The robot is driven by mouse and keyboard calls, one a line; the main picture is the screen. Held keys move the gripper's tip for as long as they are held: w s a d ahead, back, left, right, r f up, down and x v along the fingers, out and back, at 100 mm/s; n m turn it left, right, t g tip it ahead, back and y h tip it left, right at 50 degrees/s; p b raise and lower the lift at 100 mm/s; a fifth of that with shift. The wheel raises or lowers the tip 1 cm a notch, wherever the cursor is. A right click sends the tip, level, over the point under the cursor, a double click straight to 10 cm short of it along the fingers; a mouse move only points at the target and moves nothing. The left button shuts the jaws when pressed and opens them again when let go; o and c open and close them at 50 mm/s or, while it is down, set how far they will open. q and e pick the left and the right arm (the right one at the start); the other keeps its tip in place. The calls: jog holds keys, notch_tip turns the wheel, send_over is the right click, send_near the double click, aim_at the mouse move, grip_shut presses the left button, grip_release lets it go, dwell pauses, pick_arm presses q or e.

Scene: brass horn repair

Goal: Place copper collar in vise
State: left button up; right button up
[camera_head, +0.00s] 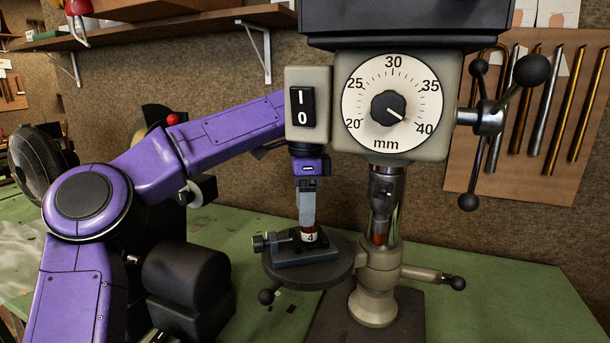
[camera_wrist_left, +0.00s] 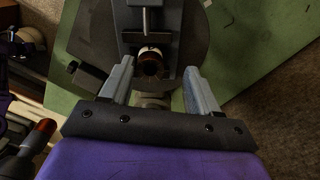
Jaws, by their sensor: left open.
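The copper collar (camera_head: 310,237), with a white label reading 4, stands upright at the vise (camera_head: 304,256) on the drill press's round table. In the left wrist view the collar (camera_wrist_left: 152,66) shows as a dark, hollow ring by the vise's jaw (camera_wrist_left: 148,41). I cannot tell whether the jaws touch it. My left gripper (camera_head: 307,226) points down just above the collar, partly overlapping it in the head view. In the wrist view its two fingers (camera_wrist_left: 159,72) are apart, one on each side of the collar, with gaps visible. My right gripper is not in view.
The drill press's grey head with its mm dial (camera_head: 392,103) and switch box (camera_head: 308,106) hangs close over my left forearm. Its column and lever handle (camera_head: 489,117) stand to the right. The green bench (camera_head: 500,295) is clear at the right.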

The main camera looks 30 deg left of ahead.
pick_arm(q)
notch_tip(320, 180, up, 8)
jog(key=p, duration=0.1)
jog(key=shift+d, duration=0.2)
jog(key=shift+s+d, duration=0.15)
dwell(0.3)
dwell(0.5)
